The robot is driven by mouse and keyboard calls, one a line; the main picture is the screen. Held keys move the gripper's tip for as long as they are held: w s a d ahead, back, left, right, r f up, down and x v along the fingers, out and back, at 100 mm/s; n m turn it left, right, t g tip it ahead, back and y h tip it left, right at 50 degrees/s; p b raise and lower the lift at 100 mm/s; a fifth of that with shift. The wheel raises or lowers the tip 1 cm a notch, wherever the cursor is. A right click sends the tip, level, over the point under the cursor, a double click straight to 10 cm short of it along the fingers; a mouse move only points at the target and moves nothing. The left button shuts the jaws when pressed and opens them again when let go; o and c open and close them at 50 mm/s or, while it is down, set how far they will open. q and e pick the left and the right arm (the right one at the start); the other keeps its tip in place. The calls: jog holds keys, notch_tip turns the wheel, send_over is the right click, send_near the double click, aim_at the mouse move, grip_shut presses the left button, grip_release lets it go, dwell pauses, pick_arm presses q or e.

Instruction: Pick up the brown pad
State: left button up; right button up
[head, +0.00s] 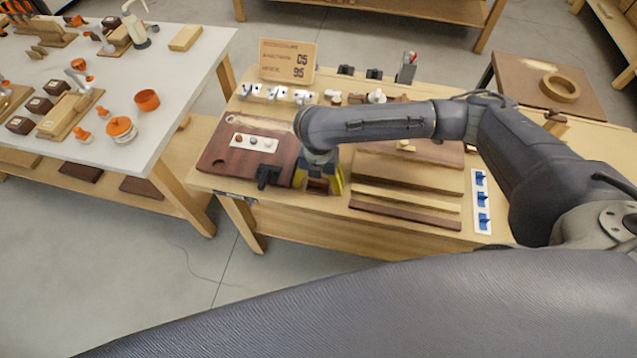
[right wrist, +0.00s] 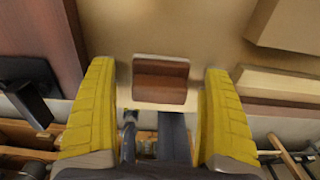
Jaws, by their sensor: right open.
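In the head view, the pad is mostly hidden by the gripper. My left gripper is not in view.
A dark wood board (head: 226,158) with a white knob strip (head: 254,142) and a black bracket (head: 268,175) lies left of the gripper. Wooden planks (head: 408,195) and a strip with blue switches (head: 482,200) are to the right. A sign (head: 288,62) stands behind.

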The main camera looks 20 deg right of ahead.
jog(key=shift+f, duration=0.2)
jog(key=c, duration=1.3)
jog(key=shift+o, duration=0.2)
jog(key=shift+r, duration=0.15)
notch_tip(320, 180, up, 20)
jog(key=o, duration=0.5)
jog(key=c, duration=0.9)
